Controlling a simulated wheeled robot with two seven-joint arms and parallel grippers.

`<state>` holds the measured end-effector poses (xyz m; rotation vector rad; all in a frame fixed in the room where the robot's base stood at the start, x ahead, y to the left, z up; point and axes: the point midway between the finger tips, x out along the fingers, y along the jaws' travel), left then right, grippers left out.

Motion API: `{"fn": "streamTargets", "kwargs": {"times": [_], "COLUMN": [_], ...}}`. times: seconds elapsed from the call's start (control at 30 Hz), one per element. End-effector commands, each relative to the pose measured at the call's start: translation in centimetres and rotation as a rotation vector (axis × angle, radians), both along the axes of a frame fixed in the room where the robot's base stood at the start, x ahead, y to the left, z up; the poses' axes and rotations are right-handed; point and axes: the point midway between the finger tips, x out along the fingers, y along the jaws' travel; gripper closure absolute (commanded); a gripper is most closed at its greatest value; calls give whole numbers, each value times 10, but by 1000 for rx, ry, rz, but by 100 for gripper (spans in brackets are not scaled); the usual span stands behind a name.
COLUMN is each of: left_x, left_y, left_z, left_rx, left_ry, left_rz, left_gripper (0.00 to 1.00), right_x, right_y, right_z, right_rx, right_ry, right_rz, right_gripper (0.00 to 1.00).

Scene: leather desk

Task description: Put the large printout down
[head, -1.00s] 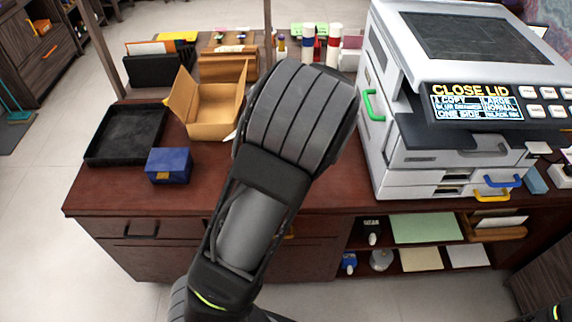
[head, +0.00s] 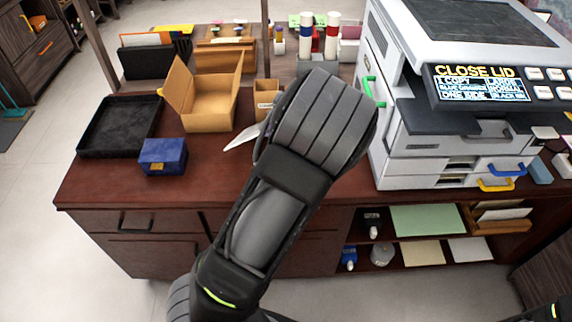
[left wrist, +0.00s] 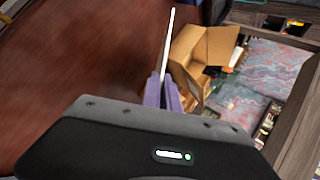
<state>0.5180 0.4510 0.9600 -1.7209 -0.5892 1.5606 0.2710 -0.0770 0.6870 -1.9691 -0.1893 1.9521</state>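A white corner of the printout (head: 242,137) sticks out to the left of the forearm, above the desk top. In the left wrist view the printout (left wrist: 170,45) shows nearly edge-on as a thin white strip. The purple fingers of my left gripper (left wrist: 162,90) are closed on its near end. The rest of the sheet is hidden, so I cannot tell its size. My right gripper is out of view.
A large copier (head: 405,150) fills the right side. The desk's front left is clear.

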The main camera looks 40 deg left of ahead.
Motion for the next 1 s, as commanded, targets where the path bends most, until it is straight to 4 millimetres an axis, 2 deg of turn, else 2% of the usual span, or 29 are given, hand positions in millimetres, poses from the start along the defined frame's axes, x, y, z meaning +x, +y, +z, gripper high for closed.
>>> {"fn": "streamTargets", "kwargs": {"times": [0.03,0.13,0.53,0.6,0.73,1.0], "left_x": [0,0,0,0,0,0], "left_y": [0,0,0,0,0,0], "left_z": [-11,-16,-18,-18,-18,-18], "left_rx": [0,0,1,0,0,0], "left_ry": [0,0,0,0,0,0], "left_rz": [0,0,0,0,0,0], "left_gripper": [100,100,100,91,81,81], "right_x": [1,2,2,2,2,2], "right_y": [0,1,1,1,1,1], "right_z": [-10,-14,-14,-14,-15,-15], "right_rx": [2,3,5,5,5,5], "right_ry": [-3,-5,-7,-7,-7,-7], "right_rz": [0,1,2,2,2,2], "right_gripper": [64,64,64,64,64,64]}}
